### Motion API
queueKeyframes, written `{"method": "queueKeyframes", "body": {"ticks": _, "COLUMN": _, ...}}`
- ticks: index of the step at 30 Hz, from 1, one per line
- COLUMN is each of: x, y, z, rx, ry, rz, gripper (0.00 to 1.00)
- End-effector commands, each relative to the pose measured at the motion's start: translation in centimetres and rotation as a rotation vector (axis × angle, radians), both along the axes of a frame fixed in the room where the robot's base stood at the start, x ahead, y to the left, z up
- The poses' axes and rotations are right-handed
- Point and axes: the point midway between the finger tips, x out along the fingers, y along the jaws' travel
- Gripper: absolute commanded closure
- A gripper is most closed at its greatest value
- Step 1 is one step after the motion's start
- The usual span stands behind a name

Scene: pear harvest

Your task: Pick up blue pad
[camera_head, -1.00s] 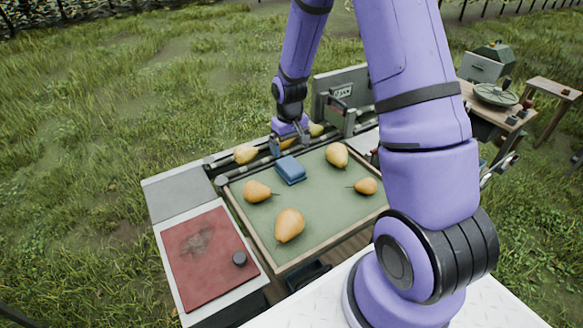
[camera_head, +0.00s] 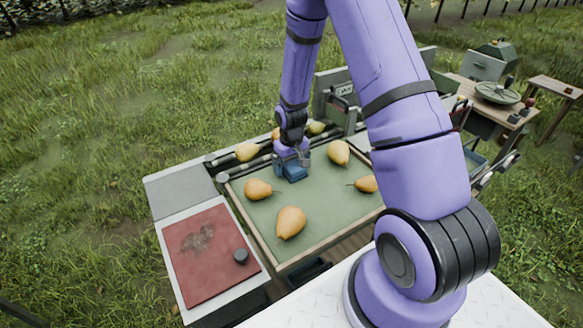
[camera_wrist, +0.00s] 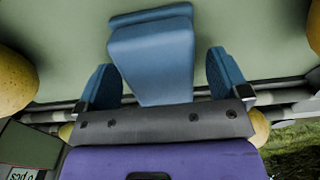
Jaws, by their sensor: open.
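The blue pad (camera_wrist: 152,58) lies on the green tray (camera_head: 262,218) in the head view, mostly hidden behind my gripper (camera_head: 291,168). In the wrist view it is a blue block with a wider far rim. My gripper (camera_wrist: 163,82) is open there, with one blue-lined finger on each side of the pad's near end. A gap shows between each finger and the pad. I cannot tell how low the fingertips are against it.
Pears lie around the pad on the tray: one at left (camera_head: 257,189), one in front (camera_head: 291,222), one behind right (camera_head: 339,152) and one at right (camera_head: 366,184). More pears sit on the rails behind. A red board (camera_head: 205,252) is at left.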

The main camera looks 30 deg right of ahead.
Motion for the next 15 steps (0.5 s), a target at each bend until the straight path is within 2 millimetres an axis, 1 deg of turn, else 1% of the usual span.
{"method": "queueKeyframes", "body": {"ticks": 3, "x": 0.0, "y": -0.01, "z": 0.02, "rx": 0.0, "ry": 0.0, "rz": 0.0, "gripper": 0.06}}
{"method": "queueKeyframes", "body": {"ticks": 5, "x": -0.01, "y": -0.01, "z": 0.02, "rx": 0.0, "ry": 0.0, "rz": 0.0, "gripper": 0.2}}
{"method": "queueKeyframes", "body": {"ticks": 6, "x": -0.01, "y": -0.01, "z": 0.02, "rx": 0.0, "ry": 0.0, "rz": 0.0, "gripper": 0.29}}
{"method": "queueKeyframes", "body": {"ticks": 8, "x": -0.01, "y": -0.01, "z": 0.03, "rx": 0.0, "ry": 0.0, "rz": 0.0, "gripper": 0.43}}
{"method": "queueKeyframes", "body": {"ticks": 9, "x": -0.01, "y": -0.01, "z": 0.03, "rx": 0.0, "ry": 0.0, "rz": 0.0, "gripper": 0.52}}
{"method": "queueKeyframes", "body": {"ticks": 10, "x": -0.02, "y": -0.01, "z": 0.03, "rx": 0.0, "ry": 0.0, "rz": 0.0, "gripper": 0.59}}
{"method": "queueKeyframes", "body": {"ticks": 15, "x": -0.01, "y": -0.01, "z": 0.03, "rx": 0.0, "ry": 0.0, "rz": -0.001, "gripper": 0.61}}
